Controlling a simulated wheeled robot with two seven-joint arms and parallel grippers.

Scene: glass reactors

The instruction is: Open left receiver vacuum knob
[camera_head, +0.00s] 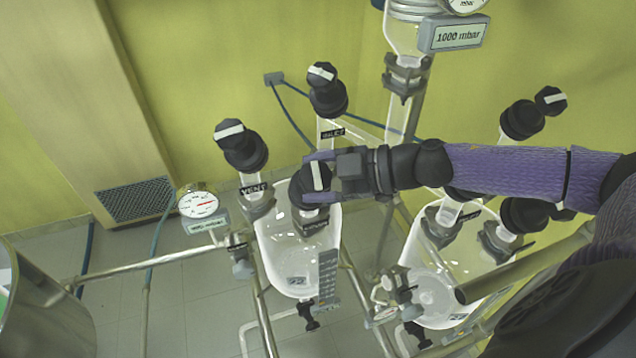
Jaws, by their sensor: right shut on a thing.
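My right gripper (332,174) reaches in from the right on a purple-sleeved arm. It is shut on a black knob (309,186) at the top of the left glass receiver (283,250). The knob's white stripe stands near upright in the picture. The small label (313,227) below this knob is too small and tilted to read, so I cannot confirm it as the vacuum knob. A knob above the VENT label (240,145) and one above the INLET label (327,90) have stripes lying closer to level. My left gripper is not in view.
A right glass receiver (437,290) with its own black knobs stands partly behind my arm. Metal frame pipes (150,262) run around both receivers. A round gauge (198,202) is at the left. A display (452,34) reads 1000 mbar. Open floor (185,310) lies at lower left.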

